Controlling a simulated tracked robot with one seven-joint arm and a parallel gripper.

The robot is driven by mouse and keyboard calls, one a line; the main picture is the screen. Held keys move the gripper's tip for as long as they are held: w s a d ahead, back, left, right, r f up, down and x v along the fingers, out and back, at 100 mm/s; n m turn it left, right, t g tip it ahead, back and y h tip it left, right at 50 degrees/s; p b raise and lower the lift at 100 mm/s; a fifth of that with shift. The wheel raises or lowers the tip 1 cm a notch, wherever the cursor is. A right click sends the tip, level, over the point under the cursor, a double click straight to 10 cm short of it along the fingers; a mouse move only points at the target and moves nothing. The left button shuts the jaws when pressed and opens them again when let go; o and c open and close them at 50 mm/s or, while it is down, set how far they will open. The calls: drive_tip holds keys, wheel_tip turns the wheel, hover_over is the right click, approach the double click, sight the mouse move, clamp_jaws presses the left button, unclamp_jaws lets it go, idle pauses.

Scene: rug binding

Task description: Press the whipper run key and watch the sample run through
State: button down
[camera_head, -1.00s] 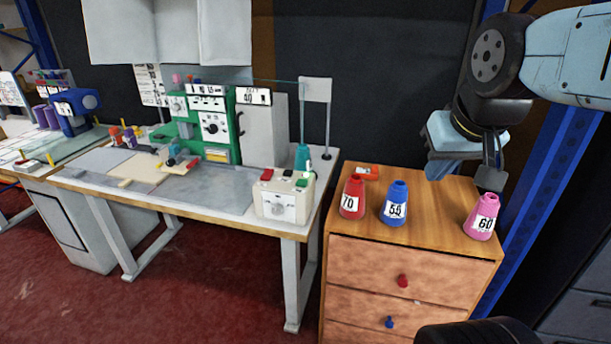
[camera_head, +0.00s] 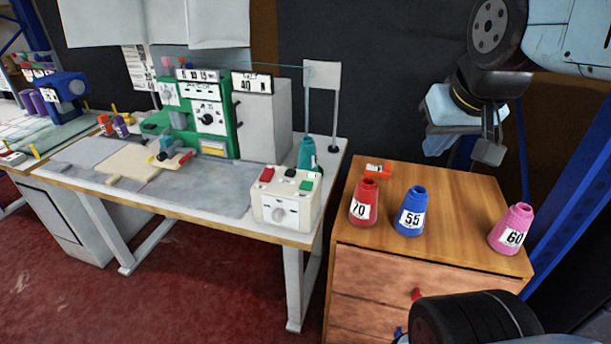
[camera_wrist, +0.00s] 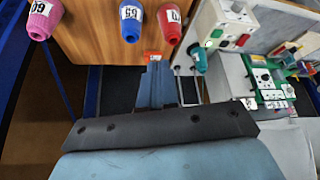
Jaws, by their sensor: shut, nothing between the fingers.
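The green and white whipper machine (camera_head: 222,140) stands at the back of the grey-topped work table (camera_head: 240,220). A pale control box (camera_head: 298,212) sits at the table's right front corner, with a red key (camera_head: 267,174), a green key (camera_head: 306,185), a black part between them and a front knob. Which key is the run key I cannot read. A beige sample (camera_head: 135,160) lies flat left of the machine. My gripper (camera_head: 488,151) is shut and empty, raised above the drawer cabinet, well right of the box. The box also shows in the wrist view (camera_wrist: 232,22).
Red (camera_head: 363,208), blue (camera_head: 410,214) and pink (camera_head: 513,226) cones stand on the wooden cabinet (camera_head: 455,200), with a small orange item (camera_head: 378,171) behind. A teal cone (camera_head: 307,153) stands behind the control box, near a thin post. A blue upright is at right.

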drive_tip(key=n+t+h, duration=0.1)
drive_tip(key=n+h, duration=0.5)
drive_tip(key=n, duration=1.2)
hover_over(305, 186)
wheel_tip(305, 186, down, 14)
drive_tip(key=shift+f, duration=0.15)
drive_tip(key=shift+w+a, duration=0.1)
drive_tip(key=shift+f, duration=4.4)
drive_tip(key=shift+f, duration=0.35)
